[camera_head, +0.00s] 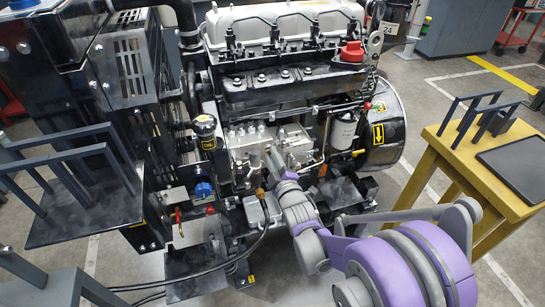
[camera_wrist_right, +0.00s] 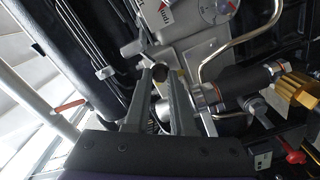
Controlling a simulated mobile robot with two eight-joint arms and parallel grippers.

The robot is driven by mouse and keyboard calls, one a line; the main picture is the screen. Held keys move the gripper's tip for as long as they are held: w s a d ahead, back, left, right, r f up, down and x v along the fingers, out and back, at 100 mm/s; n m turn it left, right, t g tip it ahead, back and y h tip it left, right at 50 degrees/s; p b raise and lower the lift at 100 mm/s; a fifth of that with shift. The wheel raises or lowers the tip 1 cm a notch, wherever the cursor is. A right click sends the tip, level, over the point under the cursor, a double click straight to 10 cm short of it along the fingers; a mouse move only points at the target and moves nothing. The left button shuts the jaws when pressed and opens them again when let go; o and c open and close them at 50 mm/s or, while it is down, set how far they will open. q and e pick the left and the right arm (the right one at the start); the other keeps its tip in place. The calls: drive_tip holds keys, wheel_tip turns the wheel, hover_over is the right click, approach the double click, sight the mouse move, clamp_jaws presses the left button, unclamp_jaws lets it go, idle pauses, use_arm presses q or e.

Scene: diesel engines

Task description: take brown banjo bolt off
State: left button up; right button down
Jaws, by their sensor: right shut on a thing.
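My right gripper (camera_head: 273,160) reaches in from the lower right to the side of the engine (camera_head: 290,75), at the grey pump housing (camera_head: 290,145). In the right wrist view, the two fingers of this gripper (camera_wrist_right: 160,76) are shut on a small dark brown round part, which looks like the banjo bolt (camera_wrist_right: 160,73). The bolt sits beside the grey metal housing (camera_wrist_right: 190,45). Whether it is still seated there or clear of it, I cannot tell. In the head view, the bolt is too small or hidden to make out. My left gripper is not in view.
A brass fitting (camera_wrist_right: 299,88) and a bent metal pipe (camera_wrist_right: 235,35) lie close right of the fingers. A yellow table (camera_head: 450,165) with a dark tray (camera_head: 515,165) stands at right. A black shelf with blue rails (camera_head: 85,215) stands at left.

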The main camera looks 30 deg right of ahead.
drive_tip(key=n+b, duration=0.2)
drive_tip(key=n, duration=0.3)
drive_tip(key=shift+f+n+b, duration=0.1)
drive_tip(key=shift+n+b, duration=0.2)
drive_tip(key=shift+s+p, duration=0.15)
drive_tip(key=shift+p, duration=0.15)
drive_tip(key=v, duration=0.8)
drive_tip(key=shift+p, duration=0.3)
